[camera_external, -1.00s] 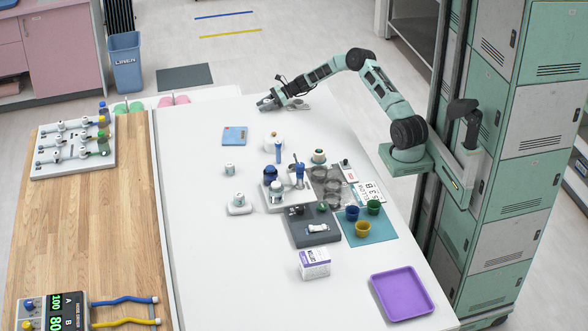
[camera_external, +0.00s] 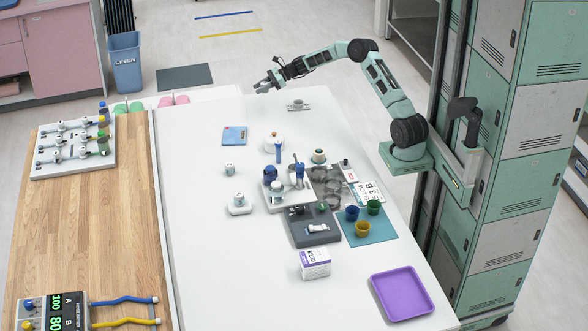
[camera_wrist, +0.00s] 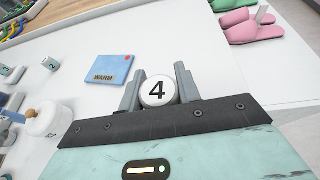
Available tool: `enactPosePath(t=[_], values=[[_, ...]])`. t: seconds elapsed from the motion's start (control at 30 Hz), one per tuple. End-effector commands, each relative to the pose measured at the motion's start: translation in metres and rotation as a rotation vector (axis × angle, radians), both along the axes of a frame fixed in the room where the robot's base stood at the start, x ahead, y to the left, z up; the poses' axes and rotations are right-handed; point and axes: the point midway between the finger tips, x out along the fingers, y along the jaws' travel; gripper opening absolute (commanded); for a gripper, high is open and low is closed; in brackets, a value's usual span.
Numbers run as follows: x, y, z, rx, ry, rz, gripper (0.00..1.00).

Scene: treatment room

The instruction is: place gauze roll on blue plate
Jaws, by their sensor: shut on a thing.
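My gripper (camera_external: 262,87) is over the far end of the white table, raised above its top. In the wrist view the two grey fingers of my gripper (camera_wrist: 158,72) are shut on a white round roll marked 4 (camera_wrist: 158,92), which I take to be the gauze roll. The roll is hard to make out in the external view. The blue plate (camera_external: 234,136), flat and square, lies on the table nearer the camera than my gripper. In the wrist view the blue plate (camera_wrist: 108,71) reads WARM, is to the left of the fingers and has nothing on it.
A small grey-white holder (camera_external: 298,105) stands near the far edge. Small white cylinders (camera_external: 229,168), a white stand with blue-topped items (camera_external: 290,195), a dark tray (camera_external: 314,230) and coloured cups (camera_external: 363,228) crowd the middle. A purple tray (camera_external: 402,293) lies front right.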

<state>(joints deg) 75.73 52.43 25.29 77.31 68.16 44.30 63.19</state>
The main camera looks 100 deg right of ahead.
Motion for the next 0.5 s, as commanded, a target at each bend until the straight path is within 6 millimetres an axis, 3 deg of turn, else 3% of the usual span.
enactPosePath(t=[0.3,0.5], values=[[0.103,0.091,0.014,-0.002,-0.009,0.063,0.12],[0.149,0.147,0.016,-0.001,-0.003,0.087,0.12]])
